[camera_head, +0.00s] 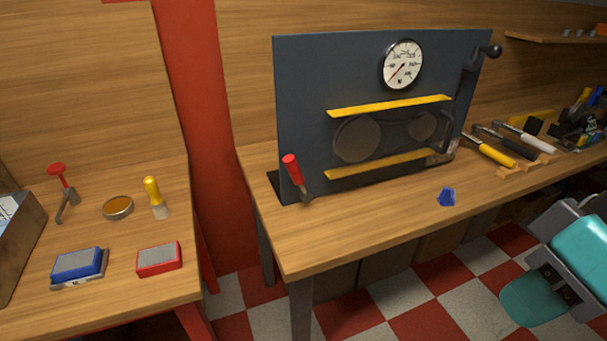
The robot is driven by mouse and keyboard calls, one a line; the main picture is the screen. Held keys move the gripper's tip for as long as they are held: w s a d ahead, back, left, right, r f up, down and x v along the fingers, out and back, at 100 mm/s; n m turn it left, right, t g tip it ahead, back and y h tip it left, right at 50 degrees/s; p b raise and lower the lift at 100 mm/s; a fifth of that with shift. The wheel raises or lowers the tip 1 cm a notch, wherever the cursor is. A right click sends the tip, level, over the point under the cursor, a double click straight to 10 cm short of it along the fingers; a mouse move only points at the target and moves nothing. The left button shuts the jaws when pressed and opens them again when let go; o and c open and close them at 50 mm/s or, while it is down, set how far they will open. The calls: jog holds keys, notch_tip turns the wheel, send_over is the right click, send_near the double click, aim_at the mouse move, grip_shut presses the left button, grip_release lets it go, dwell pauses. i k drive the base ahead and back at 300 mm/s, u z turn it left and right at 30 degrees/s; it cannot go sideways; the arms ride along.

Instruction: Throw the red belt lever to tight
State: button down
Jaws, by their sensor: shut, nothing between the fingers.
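The red belt lever (292,169) is at the lower left of a dark upright panel (315,90) on the bench. Its red grip points up and leans a little left from a dark pivot at its lower end. Nothing touches it. Two round grey pulleys, a large one (357,139) and a small one (421,126), sit on the panel with a dark belt around them. A yellow strip (390,105) runs above them and another below (380,163). Teal and grey parts of my arm (580,250) show at the right edge, well away from the lever; my gripper's fingers are not visible.
A round gauge (402,65) and a black-knobbed arm (480,60) are on the panel. A small blue piece (447,196) lies on the bench (390,215) before it. Several handled tools lie right. A left table (120,270) holds small items. A gap separates the tables.

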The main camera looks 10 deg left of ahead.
aim_at(290, 161)
jog(key=z, duration=0.05)
jog(key=k, duration=0.4)
jog(key=z, duration=0.75)
jog(key=i, duration=0.75)
jog(key=u, duration=1.45)
